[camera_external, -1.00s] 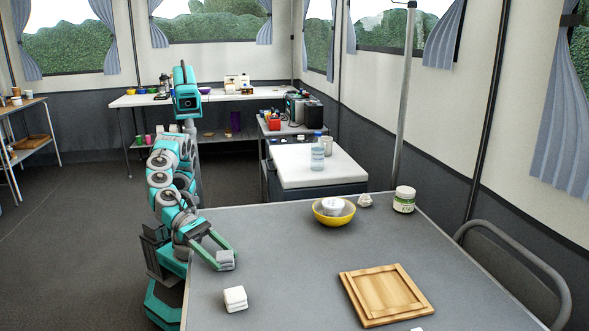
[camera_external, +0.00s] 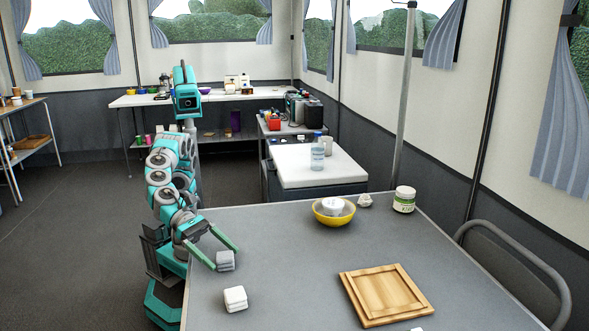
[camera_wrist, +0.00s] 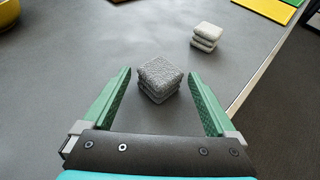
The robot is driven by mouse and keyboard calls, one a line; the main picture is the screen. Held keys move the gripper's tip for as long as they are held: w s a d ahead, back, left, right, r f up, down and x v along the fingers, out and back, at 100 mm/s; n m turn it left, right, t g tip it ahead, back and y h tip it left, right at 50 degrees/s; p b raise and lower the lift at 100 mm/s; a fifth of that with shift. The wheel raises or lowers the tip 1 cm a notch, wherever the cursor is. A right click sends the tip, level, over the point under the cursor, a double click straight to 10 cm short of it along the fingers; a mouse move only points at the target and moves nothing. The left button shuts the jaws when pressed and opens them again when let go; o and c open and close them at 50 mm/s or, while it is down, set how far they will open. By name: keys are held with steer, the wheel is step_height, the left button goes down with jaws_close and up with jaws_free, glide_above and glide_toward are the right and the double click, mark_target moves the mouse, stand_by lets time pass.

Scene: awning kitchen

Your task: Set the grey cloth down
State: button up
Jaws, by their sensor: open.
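The grey cloth (camera_external: 225,261) is a small folded stack resting on the grey table (camera_external: 285,265) near its left edge. My gripper (camera_external: 226,258) is open, with its two green fingers spread apart. In the wrist view the grey cloth (camera_wrist: 160,79) lies between and slightly ahead of the fingertips of my gripper (camera_wrist: 162,75), with a gap on both sides. In that view it sits flat on the tabletop and neither finger touches it.
A white folded cloth (camera_external: 235,298) lies nearby; it also shows in the wrist view (camera_wrist: 206,37). A wooden board (camera_external: 386,294), a yellow bowl (camera_external: 333,219) holding a white item, and a green-labelled jar (camera_external: 404,199) stand farther right. The middle of the table is clear.

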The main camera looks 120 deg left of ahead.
steer(key=v, duration=1.1)
steer(key=shift+s+r, duration=0.15)
